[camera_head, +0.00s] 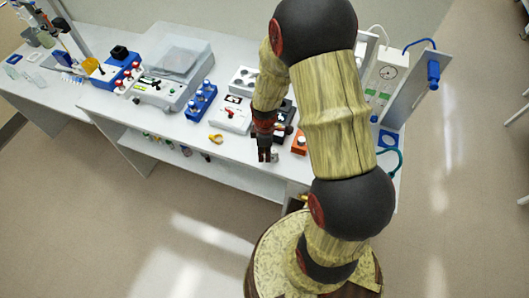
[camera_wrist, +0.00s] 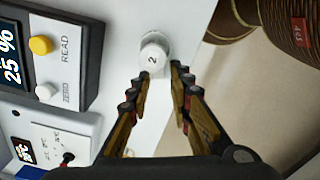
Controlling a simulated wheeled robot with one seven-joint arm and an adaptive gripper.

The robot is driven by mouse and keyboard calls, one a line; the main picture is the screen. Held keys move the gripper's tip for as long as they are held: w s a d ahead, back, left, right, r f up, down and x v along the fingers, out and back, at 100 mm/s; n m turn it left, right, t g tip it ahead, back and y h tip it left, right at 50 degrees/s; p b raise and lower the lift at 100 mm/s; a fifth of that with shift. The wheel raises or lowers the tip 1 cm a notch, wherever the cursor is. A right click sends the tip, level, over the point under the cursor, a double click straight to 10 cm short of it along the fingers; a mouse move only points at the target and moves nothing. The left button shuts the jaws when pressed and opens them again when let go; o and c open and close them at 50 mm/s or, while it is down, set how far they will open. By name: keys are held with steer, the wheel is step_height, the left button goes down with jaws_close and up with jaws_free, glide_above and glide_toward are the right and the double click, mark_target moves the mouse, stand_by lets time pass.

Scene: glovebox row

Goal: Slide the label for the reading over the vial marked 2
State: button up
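The vial marked 2 (camera_wrist: 152,57) is white and round, with a dark 2 on its top. It stands on the white bench near the front edge. My gripper (camera_wrist: 160,70) points at it in the wrist view, its fingertips apart at the vial's near side. I cannot tell whether they touch it. In the head view my gripper (camera_head: 265,156) hangs over the bench's front edge. A reader with a dark panel (camera_wrist: 55,70) shows 25 % beside a yellow READ button. I cannot make out the label for the reading in either view.
A unit with a small red display (camera_wrist: 45,150) lies beside the reader. In the head view a blue rack (camera_head: 200,102), an orange block (camera_head: 299,142) and a yellow item (camera_head: 215,138) stand on the bench. Floor lies beyond the edge.

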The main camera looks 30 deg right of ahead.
steer(key=o, duration=0.3)
step_height(320, 180, up, 12)
stand_by(0.7)
stand_by(0.6)
